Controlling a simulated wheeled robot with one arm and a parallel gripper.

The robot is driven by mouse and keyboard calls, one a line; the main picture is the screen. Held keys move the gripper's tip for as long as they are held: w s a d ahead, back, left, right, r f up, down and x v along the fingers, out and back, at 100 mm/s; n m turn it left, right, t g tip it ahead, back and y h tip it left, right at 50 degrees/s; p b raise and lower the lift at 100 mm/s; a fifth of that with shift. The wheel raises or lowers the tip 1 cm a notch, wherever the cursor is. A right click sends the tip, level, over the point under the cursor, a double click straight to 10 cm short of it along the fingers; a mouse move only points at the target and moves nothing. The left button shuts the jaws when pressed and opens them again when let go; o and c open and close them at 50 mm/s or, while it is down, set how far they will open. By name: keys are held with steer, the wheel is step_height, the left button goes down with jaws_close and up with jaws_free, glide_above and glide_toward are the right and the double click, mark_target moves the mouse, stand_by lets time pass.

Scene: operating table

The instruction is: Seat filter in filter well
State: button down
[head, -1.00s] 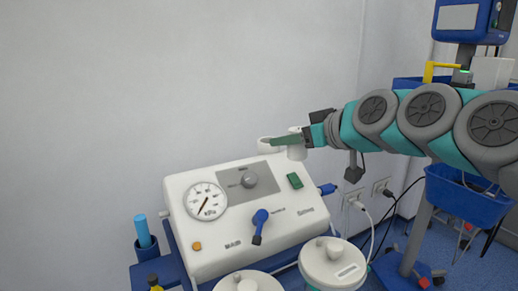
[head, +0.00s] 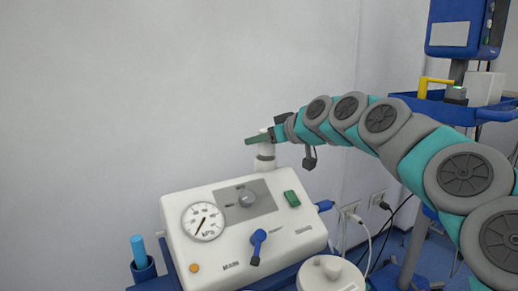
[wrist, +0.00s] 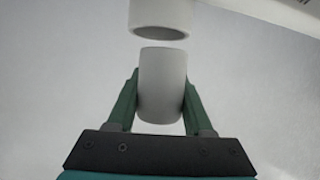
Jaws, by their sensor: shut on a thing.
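My gripper (head: 258,140) is shut on the filter (head: 265,149), a plain white cylinder, and holds it just above the filter well (head: 264,164). The well is a white cup at the back of the white suction unit (head: 245,225). In the wrist view the filter (wrist: 162,85) sits between the two green fingers, one on each side. There the well (wrist: 160,18) shows at the top edge, its round rim facing the filter's end. A narrow gap separates them, and they look roughly lined up. The inside of the well is mostly hidden.
The suction unit's panel carries a gauge (head: 203,221), a blue lever (head: 258,246) and a green switch (head: 292,198). A white lidded canister (head: 330,275) stands in front. A blue trolley tray (head: 445,108) is at right. The wall side is clear.

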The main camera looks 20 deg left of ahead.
mark_target(274, 147)
steer(key=shift+w+a, duration=0.45)
steer(key=shift+w, duration=0.15)
steer(key=shift+f, duration=1.85)
steer(key=shift+c, duration=1.4)
jaws_free()
steer(key=b+v, duration=0.1)
steer(key=v, duration=1.1)
